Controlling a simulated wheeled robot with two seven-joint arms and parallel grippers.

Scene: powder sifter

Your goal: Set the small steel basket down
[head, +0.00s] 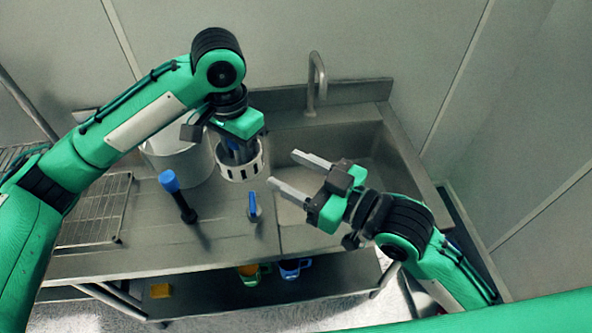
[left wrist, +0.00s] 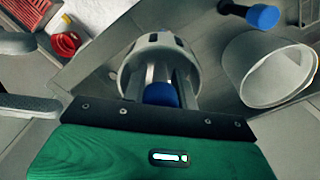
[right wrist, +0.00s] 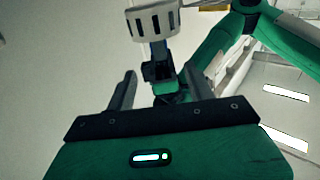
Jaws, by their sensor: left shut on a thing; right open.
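The small steel basket (head: 239,170), pale with slots around its wall, hangs from my left gripper (head: 238,150) near the sink's left edge. Its rim and a blue part between the fingers show in the left wrist view (left wrist: 160,45); the gripper is shut on that blue part, which looks like its handle. The basket also shows at the top of the right wrist view (right wrist: 155,22). I cannot tell how far its bottom is above the counter. My right gripper (head: 287,174) is open and empty above the sink, right of the basket.
A large white pot (head: 185,165) stands just left of the basket. A blue-topped black tool (head: 170,182) and a blue-handled item (head: 253,205) are on the counter (head: 150,245) in front. The sink (head: 350,150) is right, with a faucet (head: 317,75) behind. A wire rack (head: 95,215) is left.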

